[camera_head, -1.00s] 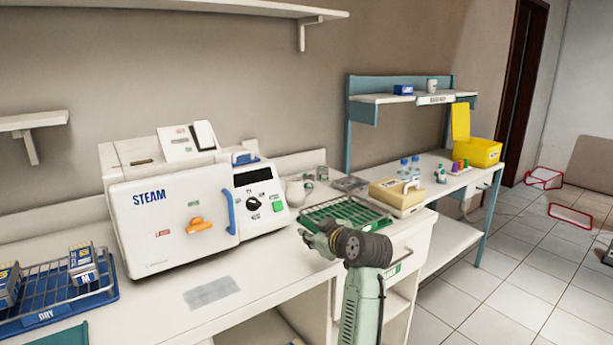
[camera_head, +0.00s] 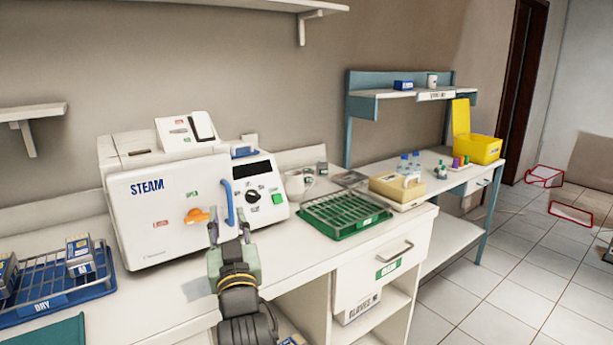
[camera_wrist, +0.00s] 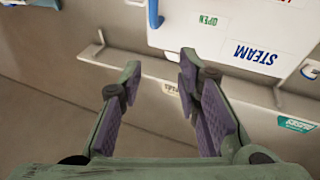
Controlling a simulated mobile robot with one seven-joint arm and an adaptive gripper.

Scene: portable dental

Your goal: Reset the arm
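My gripper (camera_head: 228,220) is raised in front of the white STEAM machine (camera_head: 165,210), near its orange knob and blue handle. Its two fingers stand apart with nothing between them. In the wrist view my gripper (camera_wrist: 160,85) also shows spread purple-padded fingers and an empty gap. The wrist view shows the STEAM machine (camera_wrist: 215,30) upside down beyond the fingers. I cannot tell from the head view how far the fingertips are from the machine's front.
A blue rack (camera_head: 105,284) with boxes stands at the left of the counter. A green rack (camera_head: 375,217) sits right of the machine, with a beige case (camera_head: 385,190) beyond it. A drawer front (camera_head: 415,262) is below. A shelf (camera_head: 250,5) hangs above.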

